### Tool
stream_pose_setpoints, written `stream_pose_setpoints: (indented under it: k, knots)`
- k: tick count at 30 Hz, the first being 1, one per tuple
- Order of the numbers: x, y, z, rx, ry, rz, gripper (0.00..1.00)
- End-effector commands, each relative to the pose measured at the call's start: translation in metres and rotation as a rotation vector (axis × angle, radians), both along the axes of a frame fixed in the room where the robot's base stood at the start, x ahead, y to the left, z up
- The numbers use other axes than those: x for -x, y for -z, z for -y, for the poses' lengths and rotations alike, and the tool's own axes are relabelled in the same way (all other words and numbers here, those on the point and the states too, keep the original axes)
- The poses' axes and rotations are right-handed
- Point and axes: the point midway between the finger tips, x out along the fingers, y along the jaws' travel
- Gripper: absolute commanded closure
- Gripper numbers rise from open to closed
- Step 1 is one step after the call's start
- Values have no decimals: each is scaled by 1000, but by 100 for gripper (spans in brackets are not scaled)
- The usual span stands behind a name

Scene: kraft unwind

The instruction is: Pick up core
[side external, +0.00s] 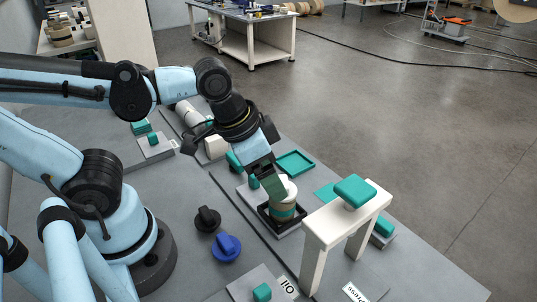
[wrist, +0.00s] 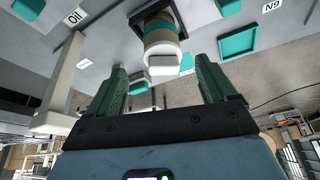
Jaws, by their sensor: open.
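The core (side external: 283,210) appears to be the tan cylinder with a teal band and a white upper part. It stands upright in a dark square tray (side external: 264,217). My gripper (side external: 273,184) is open, tilted, and close to the top of the core in the side view, where a finger covers part of it. In the wrist view the core (wrist: 160,46) lies ahead, between the lines of the two green fingers (wrist: 162,72), with a clear gap to each finger. The fingers hold nothing.
A white arch with a teal block on top (side external: 354,190) stands right of the core. A teal open tray (side external: 296,163) lies behind. Black (side external: 207,219) and blue (side external: 226,247) knobs sit left of the core. A teal button (side external: 262,292) is in front.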

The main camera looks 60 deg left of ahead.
Motion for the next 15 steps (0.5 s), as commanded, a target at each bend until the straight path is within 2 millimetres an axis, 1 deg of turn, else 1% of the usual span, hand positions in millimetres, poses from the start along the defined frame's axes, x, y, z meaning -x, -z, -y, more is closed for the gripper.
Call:
stream_pose_setpoints:
  k: [6, 15]
  knots:
    - [-8, 18, 2, 0, 0, 1, 16]
    - [-11, 27, 3, 0, 0, 1, 16]
